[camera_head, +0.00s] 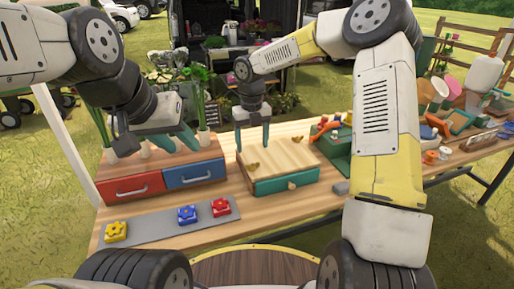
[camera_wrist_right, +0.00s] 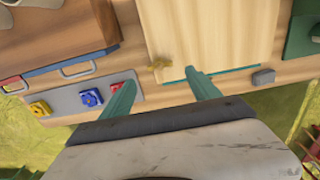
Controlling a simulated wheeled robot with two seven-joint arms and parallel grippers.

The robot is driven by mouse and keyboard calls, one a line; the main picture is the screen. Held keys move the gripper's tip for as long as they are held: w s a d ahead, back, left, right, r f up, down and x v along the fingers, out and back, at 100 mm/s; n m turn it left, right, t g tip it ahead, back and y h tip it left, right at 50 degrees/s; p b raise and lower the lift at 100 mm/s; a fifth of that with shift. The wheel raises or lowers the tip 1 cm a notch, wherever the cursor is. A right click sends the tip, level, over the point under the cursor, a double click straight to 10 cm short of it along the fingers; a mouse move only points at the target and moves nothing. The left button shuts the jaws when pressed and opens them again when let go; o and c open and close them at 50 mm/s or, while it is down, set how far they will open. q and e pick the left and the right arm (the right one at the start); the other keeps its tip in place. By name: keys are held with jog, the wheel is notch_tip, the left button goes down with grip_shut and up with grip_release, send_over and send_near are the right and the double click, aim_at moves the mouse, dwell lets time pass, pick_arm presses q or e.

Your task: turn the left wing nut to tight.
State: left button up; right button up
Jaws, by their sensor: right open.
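A wooden press-like box (camera_head: 275,157) with a pale top and a teal lower part stands mid-table. The left wing nut (camera_head: 254,166), small and brass, sits near the front left of its top. Another brass wing nut (camera_head: 297,140) is toward the back right. My right gripper (camera_head: 252,136) is open, empty and pointing down above the box's left part, apart from the left wing nut. In the right wrist view the left wing nut (camera_wrist_right: 160,62) shows beyond the two spread fingertips (camera_wrist_right: 162,86). My left gripper (camera_head: 178,141) hangs open and empty over the drawers.
A red drawer (camera_head: 132,187) and a blue drawer (camera_head: 195,172) stand at left. A grey strip (camera_head: 150,229) in front carries yellow, blue and red knobs. A green stand (camera_head: 337,150) is right of the box. Pots and tools crowd the table's right end.

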aim_at(252, 166)
notch_tip(252, 166, down, 7)
jog(key=shift+f, duration=0.15)
dwell(0.4)
jog(key=c, duration=1.4)
